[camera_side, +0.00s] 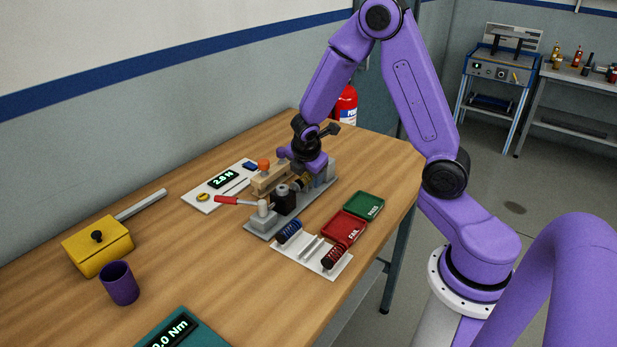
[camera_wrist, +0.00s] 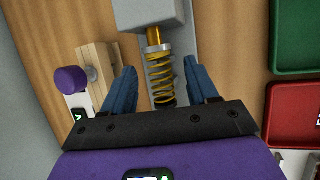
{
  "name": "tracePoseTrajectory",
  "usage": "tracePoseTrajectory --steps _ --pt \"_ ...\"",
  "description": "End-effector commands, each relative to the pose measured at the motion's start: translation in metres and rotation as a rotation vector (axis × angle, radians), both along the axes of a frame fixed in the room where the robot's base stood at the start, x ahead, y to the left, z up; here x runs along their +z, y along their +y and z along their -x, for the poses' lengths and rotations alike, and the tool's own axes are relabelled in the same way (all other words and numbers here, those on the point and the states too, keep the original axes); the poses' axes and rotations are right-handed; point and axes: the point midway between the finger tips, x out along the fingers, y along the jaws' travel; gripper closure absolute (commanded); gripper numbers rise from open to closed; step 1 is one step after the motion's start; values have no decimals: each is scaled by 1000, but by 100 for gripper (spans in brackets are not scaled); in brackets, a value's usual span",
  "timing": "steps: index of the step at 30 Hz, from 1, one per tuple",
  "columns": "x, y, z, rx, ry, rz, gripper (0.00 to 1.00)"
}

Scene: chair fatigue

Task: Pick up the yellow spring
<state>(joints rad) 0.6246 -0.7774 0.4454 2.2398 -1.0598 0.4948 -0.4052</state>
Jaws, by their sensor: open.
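The yellow spring (camera_wrist: 161,78) shows in the wrist view, held lengthwise in a grey metal fixture with a brass rod at its far end. My gripper (camera_wrist: 160,80) is open, with one blue finger on each side of the spring. I see gaps between the fingers and the coils. In the side view the spring (camera_side: 304,181) is a small yellow patch beneath my gripper, mostly hidden by the wrist and the fixture (camera_side: 263,229).
A white rack (camera_side: 310,250) holds a blue spring (camera_side: 289,231) and a red spring (camera_side: 332,256). A red FAIL tray (camera_side: 343,228) and a green PASS tray (camera_side: 363,206) stand to the right. A red-handled lever (camera_side: 236,201) sits at the fixture's near end. A purple cup (camera_side: 119,283) stands at left.

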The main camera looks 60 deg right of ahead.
Motion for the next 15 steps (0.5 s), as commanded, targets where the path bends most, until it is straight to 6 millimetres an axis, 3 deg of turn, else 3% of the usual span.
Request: tracePoseTrajectory --steps 8,13,15 --pt "-1 -1 0 0 -1 0 45" --pt "-1 -1 0 0 0 0 100" --pt "-1 -1 0 0 0 0 100"
